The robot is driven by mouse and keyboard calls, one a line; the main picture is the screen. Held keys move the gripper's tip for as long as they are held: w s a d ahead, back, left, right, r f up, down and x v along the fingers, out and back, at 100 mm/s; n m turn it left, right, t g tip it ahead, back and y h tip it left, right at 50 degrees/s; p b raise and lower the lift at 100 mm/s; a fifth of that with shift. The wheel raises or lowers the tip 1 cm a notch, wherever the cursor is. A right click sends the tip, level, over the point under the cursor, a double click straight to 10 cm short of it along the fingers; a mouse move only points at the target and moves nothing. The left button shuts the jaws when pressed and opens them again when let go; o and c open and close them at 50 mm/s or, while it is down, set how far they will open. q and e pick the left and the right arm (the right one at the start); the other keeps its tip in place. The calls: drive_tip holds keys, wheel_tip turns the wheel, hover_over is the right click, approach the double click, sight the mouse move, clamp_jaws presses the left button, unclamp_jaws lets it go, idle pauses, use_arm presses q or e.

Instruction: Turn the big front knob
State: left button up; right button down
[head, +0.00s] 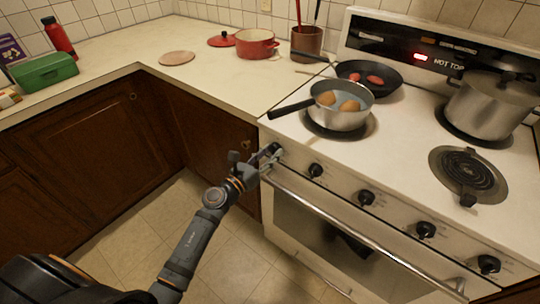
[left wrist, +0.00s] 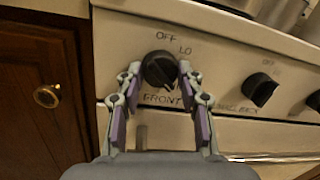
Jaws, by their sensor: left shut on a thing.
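The front knob (left wrist: 159,70) is a round black knob on the white stove panel, with OFF and LO printed above it and FRONT below. It is the leftmost knob on the panel. My left gripper (head: 268,154) is at this knob, with one finger on each side, shut on it in the left wrist view. In the head view the gripper hides most of the knob. My right gripper does not show in either view.
More black knobs, such as the second (head: 316,170), run along the panel. The oven handle (head: 340,220) lies just below. A pot with food (head: 341,118), a dark frying pan (head: 370,75) and a big pot (head: 490,105) stand on the stove. Wooden cabinets (head: 90,140) are left.

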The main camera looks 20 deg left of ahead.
use_arm(q)
drive_tip(key=shift+f+m, duration=0.15)
drive_tip(key=shift+m, duration=0.35)
drive_tip(key=o, duration=1.2)
drive_tip(key=v, duration=1.2)
drive_tip(key=shift+a, duration=0.1)
